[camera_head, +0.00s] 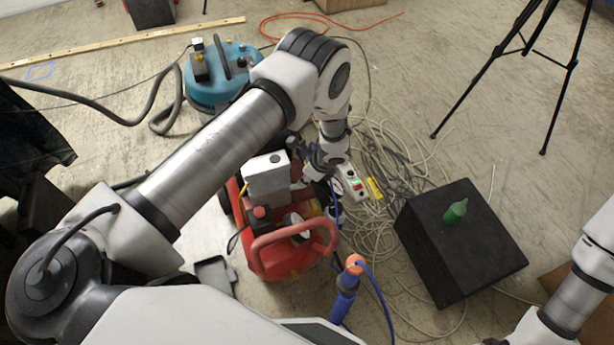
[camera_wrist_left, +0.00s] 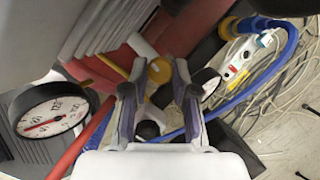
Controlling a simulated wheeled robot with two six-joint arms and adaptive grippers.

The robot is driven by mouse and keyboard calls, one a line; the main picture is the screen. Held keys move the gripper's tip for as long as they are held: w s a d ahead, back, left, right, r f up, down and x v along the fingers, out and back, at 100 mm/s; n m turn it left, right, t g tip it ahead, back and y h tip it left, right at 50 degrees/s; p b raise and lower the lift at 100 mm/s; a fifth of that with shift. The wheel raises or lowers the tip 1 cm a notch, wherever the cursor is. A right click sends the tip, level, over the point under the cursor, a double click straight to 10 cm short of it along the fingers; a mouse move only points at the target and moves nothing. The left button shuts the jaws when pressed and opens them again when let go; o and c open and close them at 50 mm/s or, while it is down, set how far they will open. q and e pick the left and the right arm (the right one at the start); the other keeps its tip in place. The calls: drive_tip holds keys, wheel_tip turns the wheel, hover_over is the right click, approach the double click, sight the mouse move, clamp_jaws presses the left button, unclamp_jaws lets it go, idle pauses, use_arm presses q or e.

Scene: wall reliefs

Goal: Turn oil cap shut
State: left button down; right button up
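A red air compressor (camera_head: 285,262) with a grey-white motor housing (camera_head: 266,181) stands on the floor. A round yellow cap (camera_wrist_left: 160,70), which looks like the oil cap, shows low on its side in the left wrist view. My left gripper (camera_head: 332,185) reaches down beside the compressor's right side in the head view. In the left wrist view its two fingers (camera_wrist_left: 158,72) are apart, with the cap between and just beyond their tips. Gaps show on both sides, so I see no grip. The cap is not clear in the head view. My right gripper is out of view.
A round gauge (camera_wrist_left: 50,117) and a red bar (camera_wrist_left: 80,142) are close to the left of my fingers. A blue hose (camera_wrist_left: 258,92), a power strip (camera_wrist_left: 238,65) and tangled cables lie to the right. A black box (camera_head: 460,240) carries a green bottle (camera_head: 456,211).

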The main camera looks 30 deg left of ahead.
use_arm(q)
drive_tip(key=shift+f+n, duration=0.15)
drive_tip(key=shift+n, duration=0.15)
drive_tip(key=shift+n+g+b, duration=0.4)
drive_tip(key=shift+n+b, duration=0.1)
drive_tip(key=shift+b, duration=0.05)
drive_tip(key=c, duration=0.9)
unclamp_jaws()
drive_tip(key=v, duration=1.2)
